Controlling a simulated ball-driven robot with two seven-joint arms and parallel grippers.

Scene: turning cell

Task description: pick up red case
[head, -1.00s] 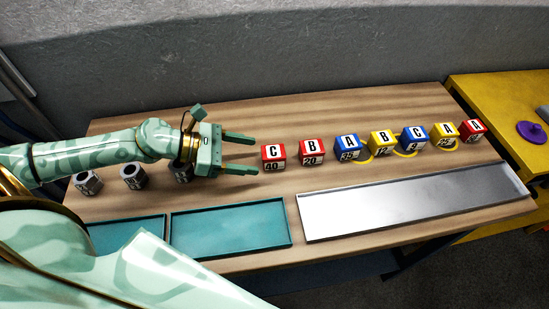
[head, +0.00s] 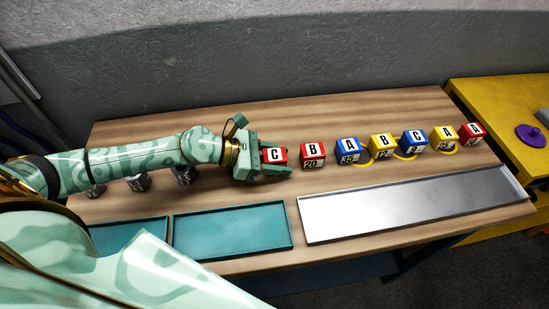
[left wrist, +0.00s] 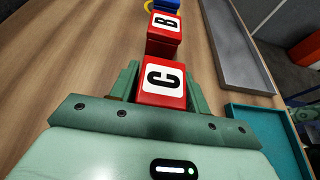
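The red case marked C and 40 (head: 278,154) stands at the left end of a row of lettered cases on the wooden table. My left gripper (head: 274,160) is around it, one finger along its far side and one along its near side. In the left wrist view the red case (left wrist: 162,78) sits between the green fingers, which look spread; whether they touch it is hard to see. Other red cases are B 20 (head: 312,154), beside it, and one marked A (head: 471,134) at the far right end. My right gripper is out of view.
Blue and yellow cases (head: 381,146) continue the row. In front lie a grey metal tray (head: 400,205) and teal trays (head: 232,230). Grey metal parts (head: 138,182) stand under and beside my left arm. A yellow table (head: 500,95) is at right.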

